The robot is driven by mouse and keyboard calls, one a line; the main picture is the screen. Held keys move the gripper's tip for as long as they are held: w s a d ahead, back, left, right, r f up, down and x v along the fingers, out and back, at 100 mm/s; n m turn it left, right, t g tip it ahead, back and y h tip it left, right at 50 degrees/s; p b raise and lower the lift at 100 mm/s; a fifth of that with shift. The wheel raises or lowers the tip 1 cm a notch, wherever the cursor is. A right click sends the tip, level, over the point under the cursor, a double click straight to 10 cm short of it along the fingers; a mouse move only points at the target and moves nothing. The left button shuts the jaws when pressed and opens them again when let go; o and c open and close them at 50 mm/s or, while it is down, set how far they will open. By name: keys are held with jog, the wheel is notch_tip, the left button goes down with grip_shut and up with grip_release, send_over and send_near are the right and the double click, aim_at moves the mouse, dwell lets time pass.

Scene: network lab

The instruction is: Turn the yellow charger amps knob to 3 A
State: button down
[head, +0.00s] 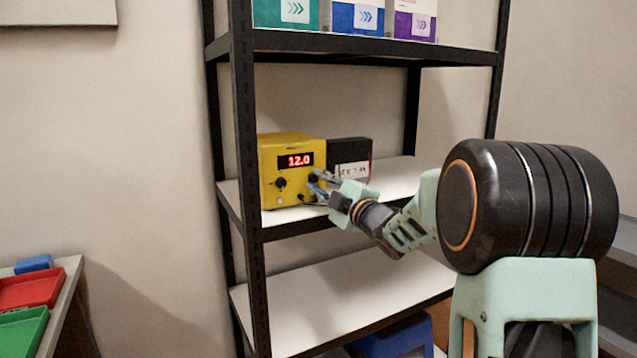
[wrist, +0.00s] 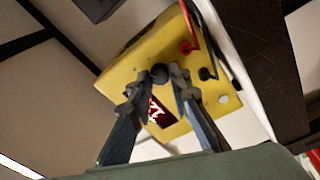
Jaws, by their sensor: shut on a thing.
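The yellow charger (head: 270,155) stands on the middle shelf, its front facing me, and its red display (head: 295,160) reads 12.0. A black knob (head: 281,183) sits on the left of its front and is clear of my gripper. My gripper (head: 317,180) is at the right side of the front, over a second dark knob. In the wrist view the charger (wrist: 140,58) appears tilted, and my gripper (wrist: 156,82) is shut on a round black knob (wrist: 158,72) between its fingertips. The knob labels and pointer are too small to read.
A black box (head: 350,152) with a white label stands right of the charger. Red and black leads (wrist: 186,47) plug into the charger's front. The shelf's dark upright (head: 243,120) is at the left and another shelf (head: 370,45) is above. The shelf (head: 400,175) is bare to the right.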

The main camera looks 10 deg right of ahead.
jog(key=m+p, duration=0.1)
jog(key=m, duration=0.5)
jog(key=shift+h, duration=0.4)
jog(key=m+p, duration=0.1)
jog(key=m, duration=0.5)
jog(key=shift+h+p, duration=0.3)
jog(key=shift+h, duration=0.1)
jog(key=m+p, duration=0.1)
jog(key=m, duration=0.2)
jog(key=m+h+p, duration=0.1)
jog(key=m, duration=0.2)
jog(key=shift+a+r+t+p, duration=0.1)
jog(key=shift+t+p, duration=0.2)
jog(key=m+p, duration=0.3)
jog(key=m, duration=0.2)
jog(key=m+g+p, duration=0.1)
jog(key=m+p, duration=0.3)
jog(key=m, duration=0.1)
jog(key=shift+s+r, duration=0.1)
jog(key=shift+r, duration=0.05)
jog(key=m+p, duration=0.5)
jog(key=shift+m+g, duration=0.3)
jog(key=m+p, duration=0.5)
jog(key=shift+g, duration=0.3)
jog(key=shift+m+y+p, duration=0.5)
jog(key=shift+m+p, duration=0.9)
jog(key=shift+m, duration=0.9)
